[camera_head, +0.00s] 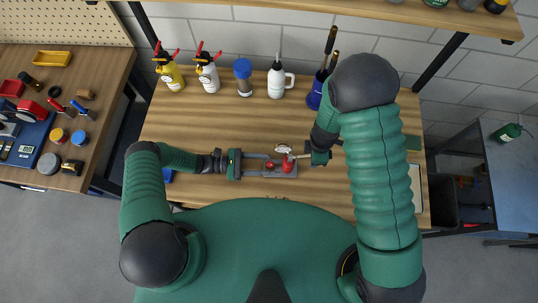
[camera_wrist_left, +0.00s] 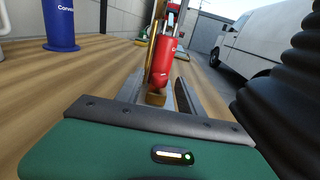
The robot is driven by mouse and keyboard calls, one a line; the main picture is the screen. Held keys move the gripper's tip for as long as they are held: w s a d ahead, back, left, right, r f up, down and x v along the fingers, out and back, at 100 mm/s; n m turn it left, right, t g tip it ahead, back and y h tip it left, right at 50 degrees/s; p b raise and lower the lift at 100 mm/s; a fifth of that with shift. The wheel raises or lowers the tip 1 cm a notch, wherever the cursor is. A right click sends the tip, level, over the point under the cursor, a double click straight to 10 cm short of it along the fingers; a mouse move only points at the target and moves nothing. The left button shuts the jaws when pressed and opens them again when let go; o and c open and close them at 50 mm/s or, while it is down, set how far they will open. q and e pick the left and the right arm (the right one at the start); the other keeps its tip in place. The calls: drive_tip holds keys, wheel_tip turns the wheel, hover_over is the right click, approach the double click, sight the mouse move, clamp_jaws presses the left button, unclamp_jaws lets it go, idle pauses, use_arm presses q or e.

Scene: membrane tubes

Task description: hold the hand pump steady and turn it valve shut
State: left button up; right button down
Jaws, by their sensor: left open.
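The hand pump (camera_head: 287,167) is a small red and brass device with a round white gauge (camera_head: 283,149) beside it, at the middle of the bench. In the left wrist view its red cylinder (camera_wrist_left: 164,62) stands upright beside a brass part, straight ahead of the fingers. I cannot make out the valve clearly.
Spray bottles (camera_head: 207,75), a blue-capped jar (camera_head: 243,77), a white jug (camera_head: 278,79) and a blue holder with tools (camera_head: 315,96) line the bench's back. A tablet-like panel (camera_head: 415,187) lies at right. The bench left of the pump's back is clear.

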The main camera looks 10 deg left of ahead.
use_arm(q)
drive_tip(key=a, duration=0.5)
drive_tip(key=shift+s, duration=0.25)
